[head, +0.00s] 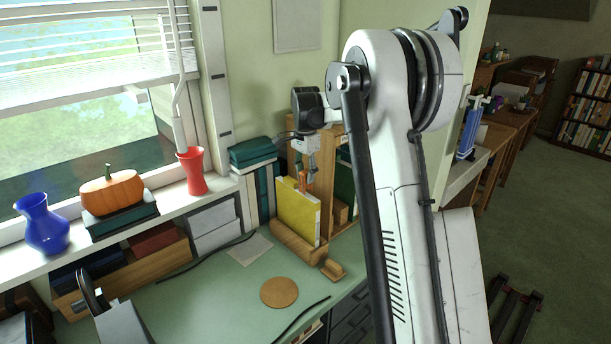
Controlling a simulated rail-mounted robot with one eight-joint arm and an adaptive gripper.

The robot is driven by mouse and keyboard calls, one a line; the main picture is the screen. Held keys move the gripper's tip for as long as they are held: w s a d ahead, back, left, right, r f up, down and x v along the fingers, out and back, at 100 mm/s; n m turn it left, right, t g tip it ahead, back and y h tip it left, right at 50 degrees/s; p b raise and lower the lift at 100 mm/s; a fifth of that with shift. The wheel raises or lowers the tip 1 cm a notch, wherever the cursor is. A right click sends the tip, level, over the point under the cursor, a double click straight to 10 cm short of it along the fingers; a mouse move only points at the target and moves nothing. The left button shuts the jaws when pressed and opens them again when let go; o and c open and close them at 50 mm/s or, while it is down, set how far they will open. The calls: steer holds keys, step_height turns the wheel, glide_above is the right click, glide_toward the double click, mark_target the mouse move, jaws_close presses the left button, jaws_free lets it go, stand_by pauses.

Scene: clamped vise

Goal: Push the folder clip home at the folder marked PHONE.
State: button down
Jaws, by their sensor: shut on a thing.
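A yellow folder (298,214) stands upright in a wooden holder (292,246) at the back of the green desk. No PHONE marking can be read on it from here. My gripper (309,174) points down just above the folder's top edge. It is shut on a small orange piece, which looks like the folder clip (302,181). The clip is at or just above the folder's top edge; I cannot tell whether they touch. My arm hides part of the area to the right.
A wooden shelf unit (341,140) stands close behind my gripper. Dark green binders (253,152) are to the left. A round cork mat (279,292) and a paper sheet (250,249) lie on the desk (205,290). Vases and a pumpkin (112,190) line the windowsill.

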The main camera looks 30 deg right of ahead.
mark_target(306, 184)
steer(key=shift+f+b, duration=1.4)
steer(key=shift+f, duration=0.7)
steer(key=c, duration=1.4)
jaws_free()
steer(key=shift+o, duration=0.2)
steer(key=shift+r, duration=0.15)
step_height(306, 184, up, 12)
steer(key=shift+f, duration=0.1)
